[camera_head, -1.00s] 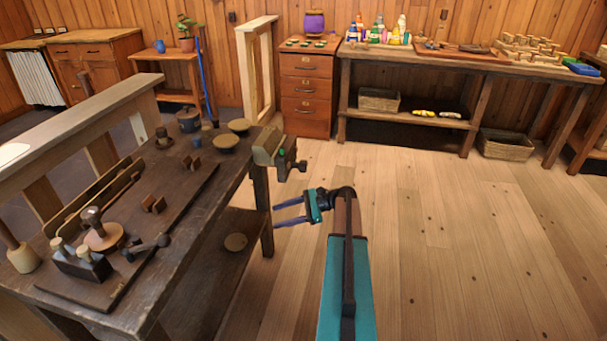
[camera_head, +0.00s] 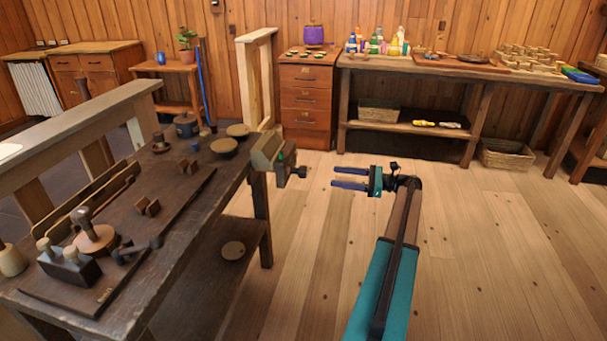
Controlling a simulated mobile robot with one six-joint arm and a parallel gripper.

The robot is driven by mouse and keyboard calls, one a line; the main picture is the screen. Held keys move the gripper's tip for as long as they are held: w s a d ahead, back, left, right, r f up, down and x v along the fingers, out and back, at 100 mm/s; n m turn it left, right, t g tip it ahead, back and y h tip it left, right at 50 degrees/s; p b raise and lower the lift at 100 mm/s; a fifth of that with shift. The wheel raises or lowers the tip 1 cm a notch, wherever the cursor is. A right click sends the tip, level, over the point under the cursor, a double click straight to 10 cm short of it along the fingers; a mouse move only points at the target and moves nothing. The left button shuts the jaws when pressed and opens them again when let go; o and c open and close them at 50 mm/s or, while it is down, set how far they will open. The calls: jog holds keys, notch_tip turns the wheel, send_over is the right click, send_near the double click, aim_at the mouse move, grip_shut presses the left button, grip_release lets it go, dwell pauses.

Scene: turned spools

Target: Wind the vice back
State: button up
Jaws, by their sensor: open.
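The vice (camera_head: 268,152) is fixed at the right end of the dark workbench (camera_head: 190,228). It has a pale wooden jaw, a dark front part and a small green piece. A dark handle or screw end (camera_head: 298,172) sticks out on its right side. My gripper (camera_head: 333,178) is to the right of the vice, apart from it, over the floor. Its two dark blue fingers point left toward the vice. They are open with a gap between them and hold nothing.
The workbench top carries a dark board with wooden blocks, a wooden knob on a disc (camera_head: 94,233) and several small pots. A drawer cabinet (camera_head: 308,103) and a long table (camera_head: 415,67) with bottles stand at the back. The wooden floor on the right is clear.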

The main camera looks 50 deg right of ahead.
aim_at(303, 172)
jog(key=b+x, duration=0.2)
jog(key=x, duration=1.2)
jog(key=shift+d+b, duration=0.1)
jog(key=shift+b, duration=0.2)
jog(key=c, duration=1)
